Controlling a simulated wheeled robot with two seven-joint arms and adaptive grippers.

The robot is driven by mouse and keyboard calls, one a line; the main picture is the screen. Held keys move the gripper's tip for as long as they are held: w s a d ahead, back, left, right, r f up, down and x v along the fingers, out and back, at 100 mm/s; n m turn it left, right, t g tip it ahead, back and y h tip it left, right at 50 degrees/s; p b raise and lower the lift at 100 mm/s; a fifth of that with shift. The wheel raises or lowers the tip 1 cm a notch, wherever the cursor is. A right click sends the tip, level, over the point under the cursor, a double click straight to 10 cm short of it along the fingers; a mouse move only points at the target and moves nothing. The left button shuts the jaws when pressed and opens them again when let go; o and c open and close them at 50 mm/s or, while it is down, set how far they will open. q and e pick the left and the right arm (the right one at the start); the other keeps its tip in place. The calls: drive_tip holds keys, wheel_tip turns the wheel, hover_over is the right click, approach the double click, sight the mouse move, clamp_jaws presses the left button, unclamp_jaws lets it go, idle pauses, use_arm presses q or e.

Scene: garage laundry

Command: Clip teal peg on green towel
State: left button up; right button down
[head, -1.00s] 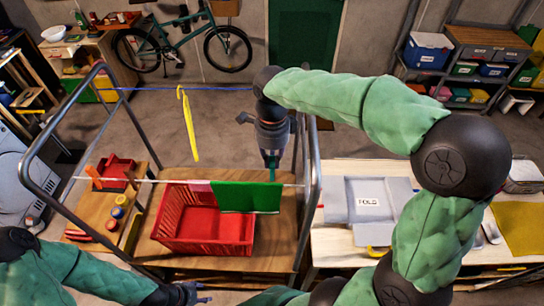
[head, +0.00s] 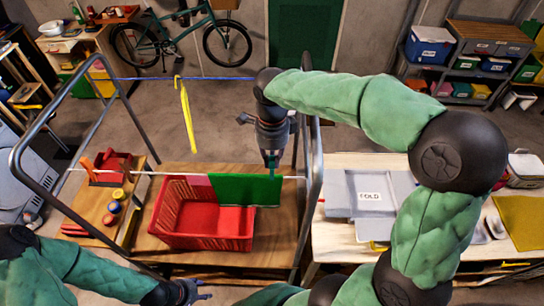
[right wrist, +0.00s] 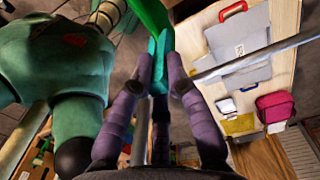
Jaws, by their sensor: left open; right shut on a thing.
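The green towel (head: 235,192) hangs over the white front rod of the rack, above the red basket. My right gripper (head: 271,152) points down at the towel's top right corner and is shut on the teal peg (head: 272,163). The peg's lower end meets the towel's top edge at the rod; whether its jaws straddle the cloth I cannot tell. In the right wrist view the teal peg (right wrist: 158,62) is between my purple fingers, with green towel cloth (right wrist: 152,14) at its tip. My left gripper (head: 192,292) is open and empty, low in front of the rack.
A yellow strip (head: 188,118) hangs from the blue line. The rack's right post (head: 312,170) is close to my right gripper. A fold board (head: 345,205) lies on the right table.

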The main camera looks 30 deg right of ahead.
sight(272, 167)
drive_tip(key=shift+f+b, duration=1.25)
drive_tip(key=shift+f, duration=0.7)
drive_tip(key=c, duration=1.1)
unclamp_jaws()
drive_tip(key=shift+r, duration=0.1)
drive_tip(key=shift+c, duration=0.2)
drive_tip(key=shift+r, duration=0.15)
wheel_tip(272, 167, up, 12)
drive_tip(key=shift+w+d+f, duration=0.1)
drive_tip(key=shift+w+f, duration=0.05)
